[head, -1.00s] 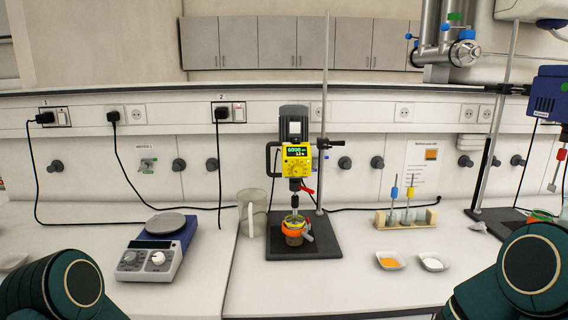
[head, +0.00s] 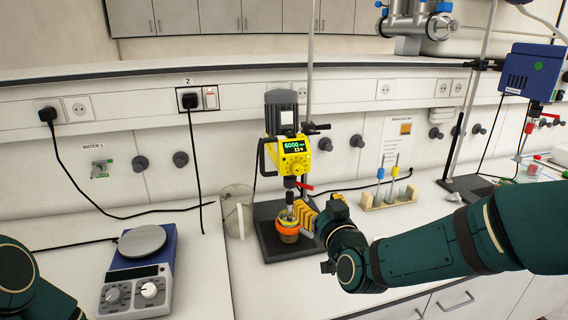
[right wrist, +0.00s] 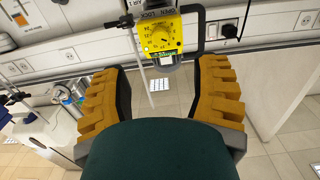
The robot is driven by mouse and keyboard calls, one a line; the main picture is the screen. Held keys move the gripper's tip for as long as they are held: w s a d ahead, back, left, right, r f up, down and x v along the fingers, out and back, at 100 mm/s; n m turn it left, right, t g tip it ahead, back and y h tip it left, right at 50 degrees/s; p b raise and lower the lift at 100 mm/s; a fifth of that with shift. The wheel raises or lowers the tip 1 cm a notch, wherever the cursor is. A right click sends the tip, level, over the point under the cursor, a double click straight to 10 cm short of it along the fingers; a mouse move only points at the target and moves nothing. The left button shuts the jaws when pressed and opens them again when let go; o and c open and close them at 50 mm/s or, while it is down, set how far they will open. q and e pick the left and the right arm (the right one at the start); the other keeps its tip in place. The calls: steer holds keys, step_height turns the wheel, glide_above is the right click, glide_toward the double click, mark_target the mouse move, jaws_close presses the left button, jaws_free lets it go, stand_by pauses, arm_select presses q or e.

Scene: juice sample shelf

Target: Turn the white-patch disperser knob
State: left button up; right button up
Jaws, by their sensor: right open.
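The disperser (head: 286,150) stands on a dark base in the head view, with a white patch (head: 287,117) on its grey motor and a lit display reading 6000. Its yellow front carries the dial knob (head: 294,163). The knob (right wrist: 157,40) also shows at the top of the right wrist view, beyond and between the fingers. My right gripper (head: 322,213) is open and empty, low and right of the disperser head, apart from the knob. In the right wrist view its orange fingers (right wrist: 160,85) are spread wide. Only part of my left arm shows; its gripper is out of view.
Under the disperser is a vessel with an orange ring (head: 288,228), close to my right gripper. A glass beaker (head: 234,205) stands left, a hotplate (head: 140,265) farther left, a tube rack (head: 388,197) right. A blue device with a green patch (head: 533,75) hangs far right.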

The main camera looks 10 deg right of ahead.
mark_target(299, 172)
steer(key=w, duration=0.9)
steer(key=w+r+p, duration=0.1)
steer(key=w, duration=0.4)
steer(key=shift+a, duration=0.2)
steer(key=shift+s, duration=0.1)
steer(key=shift+c, duration=0.4)
jaws_close()
